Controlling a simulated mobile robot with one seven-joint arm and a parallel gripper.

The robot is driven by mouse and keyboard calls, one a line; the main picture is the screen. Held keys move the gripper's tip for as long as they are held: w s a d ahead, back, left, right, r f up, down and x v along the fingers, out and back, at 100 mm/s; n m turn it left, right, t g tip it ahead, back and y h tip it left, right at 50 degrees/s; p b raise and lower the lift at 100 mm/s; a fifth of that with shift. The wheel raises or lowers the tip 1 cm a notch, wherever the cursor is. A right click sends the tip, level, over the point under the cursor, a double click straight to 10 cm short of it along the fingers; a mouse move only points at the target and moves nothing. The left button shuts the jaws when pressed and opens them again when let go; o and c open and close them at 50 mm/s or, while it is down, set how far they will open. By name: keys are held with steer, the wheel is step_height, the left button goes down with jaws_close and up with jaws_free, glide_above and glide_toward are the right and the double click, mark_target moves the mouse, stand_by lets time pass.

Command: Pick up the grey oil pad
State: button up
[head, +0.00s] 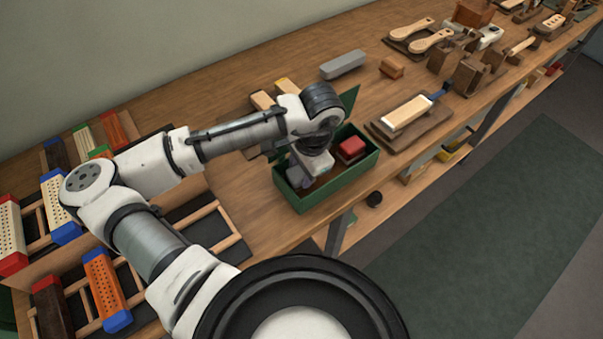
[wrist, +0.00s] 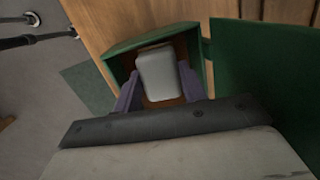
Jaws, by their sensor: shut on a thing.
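The grey oil pad (wrist: 157,75) is a pale grey rounded block between the purple fingers of my gripper (wrist: 160,88) in the wrist view. The fingers are shut on its two sides. In the head view my gripper (head: 300,183) reaches down into the left part of an open green box (head: 325,199), and the pad is hidden there. The box also shows in the wrist view (wrist: 122,55), around and below the pad. I cannot tell whether the pad touches the box floor.
A red block (head: 351,148) sits in the right part of the box. The box's green lid (wrist: 262,62) stands open beside it. A grey bar (head: 343,64) and a small brown block (head: 391,68) lie behind on the bench.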

step_height(320, 180, up, 18)
steer(key=b, duration=0.1)
stand_by(0.4)
steer(key=o, duration=0.5)
steer(key=shift+c, duration=1.1)
